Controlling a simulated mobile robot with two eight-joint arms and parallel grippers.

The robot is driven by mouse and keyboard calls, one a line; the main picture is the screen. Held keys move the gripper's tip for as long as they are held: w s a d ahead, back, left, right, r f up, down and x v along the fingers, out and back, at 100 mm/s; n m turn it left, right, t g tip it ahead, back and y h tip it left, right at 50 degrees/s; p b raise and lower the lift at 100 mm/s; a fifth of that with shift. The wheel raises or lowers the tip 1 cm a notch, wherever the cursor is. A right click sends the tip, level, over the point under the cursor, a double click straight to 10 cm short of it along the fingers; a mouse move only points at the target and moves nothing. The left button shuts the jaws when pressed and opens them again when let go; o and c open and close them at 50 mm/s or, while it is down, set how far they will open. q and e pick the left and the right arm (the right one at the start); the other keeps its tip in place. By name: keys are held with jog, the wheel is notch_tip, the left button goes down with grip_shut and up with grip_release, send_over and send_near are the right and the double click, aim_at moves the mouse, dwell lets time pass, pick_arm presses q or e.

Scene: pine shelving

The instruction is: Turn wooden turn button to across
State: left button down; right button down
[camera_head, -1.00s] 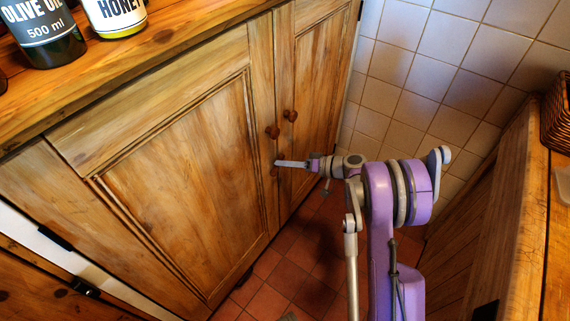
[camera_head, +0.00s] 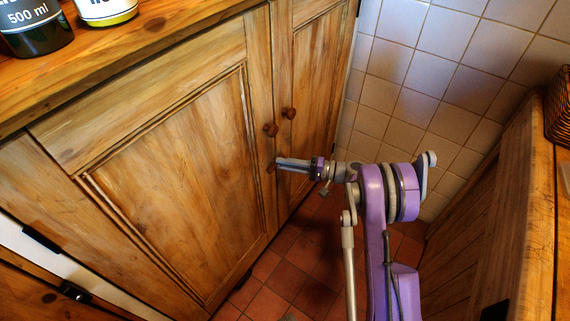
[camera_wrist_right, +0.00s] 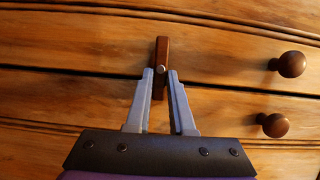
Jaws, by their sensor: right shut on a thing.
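The wooden turn button (camera_wrist_right: 162,50) is a small dark brown bar on a pale round pivot, at the seam between two cupboard doors. In the wrist view it lies nearly square to the seam, with one end between my fingers. In the head view the button (camera_head: 271,167) shows as a small tilted dark piece at the fingertips. My right gripper (camera_head: 279,162) is shut on the button; its two grey fingers (camera_wrist_right: 159,78) flank the near end in the wrist view. The wide left door (camera_head: 170,180) and narrow right door (camera_head: 315,80) look closed. My left gripper is out of view.
Two round wooden knobs, the left one (camera_head: 271,129) and the right one (camera_head: 289,113), sit just above the button. Bottles (camera_head: 35,25) stand on the worktop. A tiled wall (camera_head: 430,80) and another wooden unit (camera_head: 500,220) are on the right.

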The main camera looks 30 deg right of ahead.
dwell(0.3)
jog(key=c, duration=0.8)
grip_release()
jog(key=shift+s+d, duration=0.1)
jog(key=p+v, duration=0.1)
jog(key=v, duration=0.9)
jog(key=shift+s+d+p, duration=0.2)
jog(key=shift+p, duration=0.2)
jog(key=shift+a, duration=0.1)
